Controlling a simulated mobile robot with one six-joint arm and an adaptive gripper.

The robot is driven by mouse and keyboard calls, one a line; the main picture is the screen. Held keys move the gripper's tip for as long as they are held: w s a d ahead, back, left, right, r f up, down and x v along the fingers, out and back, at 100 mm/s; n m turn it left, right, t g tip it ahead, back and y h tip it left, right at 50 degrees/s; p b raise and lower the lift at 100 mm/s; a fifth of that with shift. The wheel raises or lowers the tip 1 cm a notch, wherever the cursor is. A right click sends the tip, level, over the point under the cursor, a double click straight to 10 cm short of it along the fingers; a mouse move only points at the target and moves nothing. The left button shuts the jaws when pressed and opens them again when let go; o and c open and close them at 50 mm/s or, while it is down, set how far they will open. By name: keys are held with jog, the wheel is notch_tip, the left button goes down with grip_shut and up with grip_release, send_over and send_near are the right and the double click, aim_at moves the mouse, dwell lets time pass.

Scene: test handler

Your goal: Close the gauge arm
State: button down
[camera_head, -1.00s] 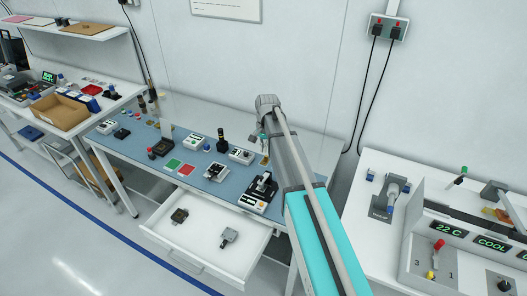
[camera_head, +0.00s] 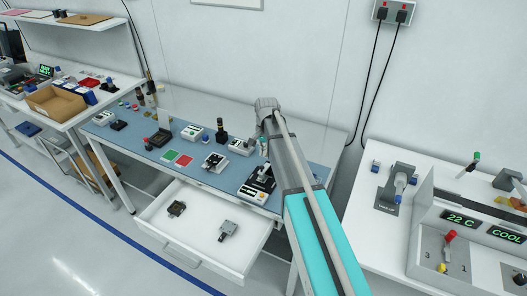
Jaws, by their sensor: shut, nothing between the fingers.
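My arm reaches from the bottom right over the blue-topped bench (camera_head: 150,168). My gripper (camera_head: 258,137) is small and partly hidden by the wrist; it looks shut and empty, above the bench's right part. A black device with a grey lever part (camera_head: 262,178) and a white front panel stands at the bench's right front, below and beside my forearm. No part is clearly readable as the gauge arm; this device may carry it, but I cannot tell. Its right side is close to my arm in the picture. Contact between my gripper and any device cannot be made out.
An open white drawer (camera_head: 188,236) juts out below the bench front, holding a brown part (camera_head: 177,208) and a grey part (camera_head: 228,229). Several small devices, including a black post (camera_head: 221,132), crowd the bench top. A white bench (camera_head: 395,244) with panels stands right.

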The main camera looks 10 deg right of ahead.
aim_at(263, 167)
jog(key=shift+s+a+f+b, duration=0.1)
jog(key=shift+s+f+b, duration=0.05)
jog(key=shift+f+b, duration=1.2)
jog(key=shift+s+a+f+b, duration=0.1)
jog(key=shift+f+b, duration=1)
jog(key=shift+f, duration=0.3)
jog(key=shift+d, duration=0.15)
